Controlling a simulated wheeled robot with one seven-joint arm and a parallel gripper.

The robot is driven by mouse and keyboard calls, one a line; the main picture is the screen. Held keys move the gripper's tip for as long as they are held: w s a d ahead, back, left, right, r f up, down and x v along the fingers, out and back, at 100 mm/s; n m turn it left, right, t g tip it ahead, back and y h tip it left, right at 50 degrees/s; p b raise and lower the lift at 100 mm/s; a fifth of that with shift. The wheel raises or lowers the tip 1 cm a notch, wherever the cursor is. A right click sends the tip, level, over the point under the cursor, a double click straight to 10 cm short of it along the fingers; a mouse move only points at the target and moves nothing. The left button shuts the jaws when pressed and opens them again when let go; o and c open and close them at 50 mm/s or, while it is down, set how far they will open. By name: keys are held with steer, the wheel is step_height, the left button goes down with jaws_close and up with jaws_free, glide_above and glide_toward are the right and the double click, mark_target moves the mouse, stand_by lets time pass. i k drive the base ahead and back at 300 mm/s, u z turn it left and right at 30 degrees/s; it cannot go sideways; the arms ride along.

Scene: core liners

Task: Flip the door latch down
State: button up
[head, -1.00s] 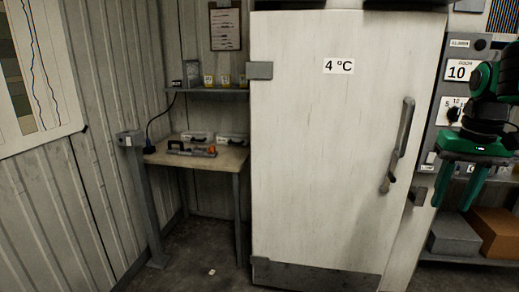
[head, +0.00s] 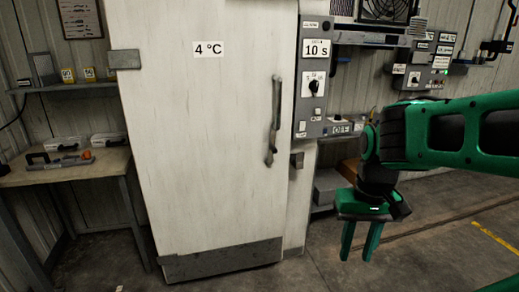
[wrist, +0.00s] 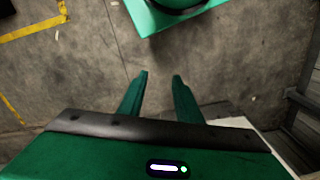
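The white cold-room door (head: 215,150), labelled 4 °C, is shut in the middle left of the head view. A grey upright handle (head: 276,100) is on its right side. The latch lever (head: 270,152) is at the handle's lower end, and a grey catch block (head: 297,160) is on the frame beside it. My green gripper (head: 357,252) hangs to the right of the door and lower than the latch, clear of both. Its two fingers point down, apart and empty. The wrist view shows the open fingers (wrist: 160,78) over bare floor; the latch is not seen there.
A control panel (head: 314,80) with a dial is right of the door. A shelf with a grey box (head: 328,187) stands behind my gripper. A workbench (head: 65,170) with tools is at the left. The floor before the door is clear.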

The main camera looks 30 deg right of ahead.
mark_target(269, 160)
steer(key=u, duration=3.05)
steer(key=k, duration=2.25)
steer(key=z, duration=2.4)
